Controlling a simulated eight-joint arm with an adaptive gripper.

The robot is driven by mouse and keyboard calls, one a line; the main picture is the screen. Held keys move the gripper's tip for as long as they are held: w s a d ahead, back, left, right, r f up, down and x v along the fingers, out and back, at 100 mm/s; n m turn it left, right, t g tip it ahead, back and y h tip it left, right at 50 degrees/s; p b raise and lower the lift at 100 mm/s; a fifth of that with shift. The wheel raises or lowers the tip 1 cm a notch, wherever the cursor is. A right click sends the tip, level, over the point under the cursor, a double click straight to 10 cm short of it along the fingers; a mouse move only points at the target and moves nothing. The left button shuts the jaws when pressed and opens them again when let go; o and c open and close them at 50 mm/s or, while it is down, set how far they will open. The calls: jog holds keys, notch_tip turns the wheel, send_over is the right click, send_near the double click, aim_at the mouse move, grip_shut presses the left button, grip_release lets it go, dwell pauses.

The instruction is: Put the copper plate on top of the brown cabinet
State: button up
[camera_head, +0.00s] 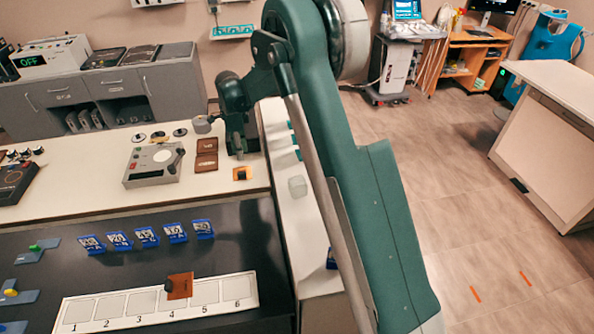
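A copper-brown plate (181,286) lies on a white numbered strip, around squares 4 and 5, on the dark front surface; a small dark knob touches or adjoins its left side. A smaller orange-copper piece (242,173) with a dark spot lies on the white bench below my gripper. A brown wooden cabinet-like unit (458,72) stands at the back right with a monitor and other items on it. My gripper (238,152) is at the end of the green arm, above the white bench and apart from the plate on the strip; its fingers are too small and dark to read.
The white numbered strip (108,308) lies in front, with several blue tags (147,237) behind it. A grey device (153,166) and a brown folded case (206,154) are on the bench near my gripper. A white-topped desk (560,80) stands right; the floor between is clear.

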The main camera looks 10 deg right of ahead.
jog(key=s+d+r+n+t, duration=0.2)
jog(key=s+d+r+n, duration=0.2)
jog(key=s+d+r, duration=0.6)
jog(key=s+d+r+n+t, duration=0.1)
jog(key=s+d+r+n, duration=0.4)
jog(key=s+r, duration=0.8)
jog(key=s+d+n+t, duration=0.2)
jog(key=s+d+n, duration=0.2)
jog(key=s, duration=1)
jog(key=s+d+n+t, duration=0.2)
jog(key=s+d+n, duration=0.3)
jog(key=s, duration=0.9)
jog(key=shift+d+f, duration=0.3)
jog(key=shift+d, duration=0.7)
